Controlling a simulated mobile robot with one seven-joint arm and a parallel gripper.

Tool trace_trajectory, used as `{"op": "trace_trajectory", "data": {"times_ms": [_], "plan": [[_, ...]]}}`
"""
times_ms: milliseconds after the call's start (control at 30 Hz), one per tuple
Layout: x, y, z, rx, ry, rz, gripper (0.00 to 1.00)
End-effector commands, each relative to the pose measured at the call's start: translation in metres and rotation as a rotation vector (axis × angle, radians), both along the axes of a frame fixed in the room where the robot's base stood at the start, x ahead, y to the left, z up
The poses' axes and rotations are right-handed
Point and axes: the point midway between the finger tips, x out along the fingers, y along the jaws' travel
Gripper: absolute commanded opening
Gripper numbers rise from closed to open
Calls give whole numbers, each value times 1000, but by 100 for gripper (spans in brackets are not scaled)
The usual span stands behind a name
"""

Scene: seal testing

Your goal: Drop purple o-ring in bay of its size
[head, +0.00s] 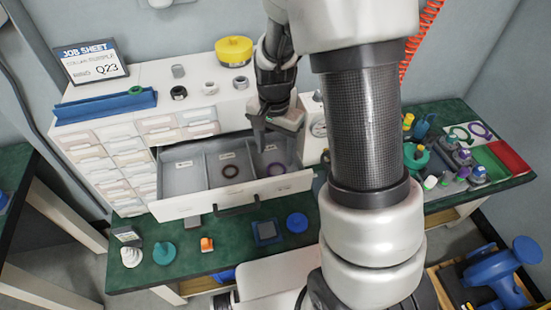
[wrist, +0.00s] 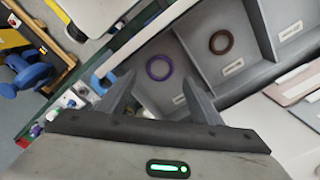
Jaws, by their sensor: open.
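The purple o-ring (head: 275,169) lies in the right-hand bay of the open drawer (head: 240,201). It also shows in the wrist view (wrist: 159,67), flat on the grey bay floor and clear of the walls. A dark brown-red ring (head: 231,171) lies in the middle bay, also seen in the wrist view (wrist: 221,42). My gripper (head: 277,143) hangs over the right-hand bay. Its fingers are apart and empty in the wrist view (wrist: 157,100), with the purple o-ring beyond them. The bay labels are too small to read.
A job sheet (head: 93,62) reading Q23 stands on the white cabinet, near several rings and a yellow round container (head: 233,50). Another purple ring (head: 480,130) and a green ring (head: 459,133) lie on the bench at right. The left bay (head: 184,174) looks empty.

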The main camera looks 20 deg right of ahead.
Motion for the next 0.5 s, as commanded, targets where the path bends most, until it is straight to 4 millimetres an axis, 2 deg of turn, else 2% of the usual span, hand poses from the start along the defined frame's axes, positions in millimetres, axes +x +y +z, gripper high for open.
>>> {"op": "trace_trajectory", "data": {"times_ms": [33, 200, 500], "plan": [[1, 1, 14, 1, -5, 0, 59], [1, 1, 46, 1, -5, 1, 59], [-4, 1, 80, 7, -21, 23, 59]]}}
